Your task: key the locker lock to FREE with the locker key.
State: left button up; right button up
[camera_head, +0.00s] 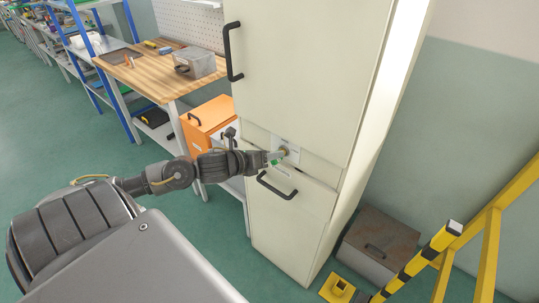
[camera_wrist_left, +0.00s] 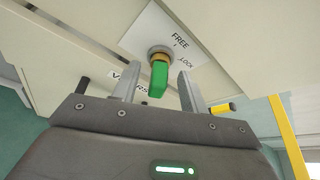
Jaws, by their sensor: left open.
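The locker lock (camera_head: 285,151) is a round brass-coloured cylinder on a white plate on the tall cream locker (camera_head: 300,75). In the left wrist view the lock (camera_wrist_left: 160,53) has a plate printed FREE and LOCK. The green locker key (camera_wrist_left: 158,79) sticks out of the lock toward my gripper; it also shows small in the head view (camera_head: 275,162). My left gripper (camera_wrist_left: 159,84) is open, with one finger on each side of the key's green head and visible gaps beside it. The part of the key inside the lock is hidden. My right gripper is out of view.
A black door handle (camera_head: 232,52) is above the lock and a drawer handle (camera_head: 277,186) below it. A wooden workbench (camera_head: 160,70) and an orange cabinet (camera_head: 205,120) stand at left. A yellow frame (camera_head: 487,250) and grey metal box (camera_head: 378,245) are at right.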

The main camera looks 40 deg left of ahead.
pick_arm(q)
jog(key=shift+c, duration=0.4)
grip_shut()
jog(key=c, duration=0.7)
grip_release()
grip_shut()
